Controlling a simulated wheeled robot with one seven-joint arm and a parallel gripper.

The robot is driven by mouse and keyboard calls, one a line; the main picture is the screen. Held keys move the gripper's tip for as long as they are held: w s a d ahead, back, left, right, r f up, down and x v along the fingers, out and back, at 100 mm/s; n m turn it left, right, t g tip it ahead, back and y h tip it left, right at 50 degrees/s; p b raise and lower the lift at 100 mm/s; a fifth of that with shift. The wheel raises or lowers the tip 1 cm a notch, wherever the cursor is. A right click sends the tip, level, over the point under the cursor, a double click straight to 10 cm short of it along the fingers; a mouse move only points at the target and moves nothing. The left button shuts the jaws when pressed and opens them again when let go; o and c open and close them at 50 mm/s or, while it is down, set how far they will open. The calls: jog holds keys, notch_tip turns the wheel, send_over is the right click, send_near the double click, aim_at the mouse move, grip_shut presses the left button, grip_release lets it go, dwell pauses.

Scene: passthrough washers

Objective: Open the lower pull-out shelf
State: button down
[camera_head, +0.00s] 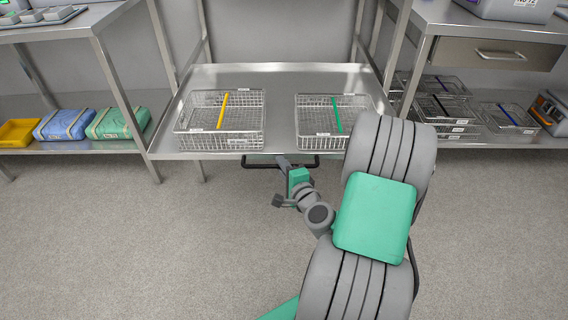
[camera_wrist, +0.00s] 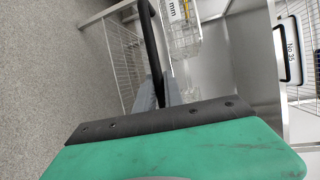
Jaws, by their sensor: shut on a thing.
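The pull-out shelf (camera_head: 280,78) is a grey metal tray between two benches, carrying two wire baskets. A black bar handle (camera_head: 258,164) runs below its front edge; it also shows in the wrist view (camera_wrist: 149,40). My gripper (camera_head: 283,161) is at the middle of this handle. In the wrist view the grey fingers (camera_wrist: 160,93) are shut around the bar, and my green gripper body hides the lower part. I cannot tell exactly how far out the shelf stands.
The left wire basket (camera_head: 218,125) has a yellow divider, the right one (camera_head: 318,122) a green divider. Wrapped packs (camera_head: 64,124) lie on the left bench's lower shelf. More baskets (camera_head: 443,106) and a drawer (camera_head: 495,54) are at right. The floor (camera_head: 130,240) in front is clear.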

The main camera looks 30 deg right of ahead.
jog(key=shift+d, duration=0.15)
jog(key=c, duration=1.8)
grip_release()
jog(key=o, duration=0.3)
jog(key=shift+o, duration=0.2)
jog(key=v, duration=0.7)
jog(key=shift+s+p, duration=0.35)
jog(key=shift+s, duration=0.05)
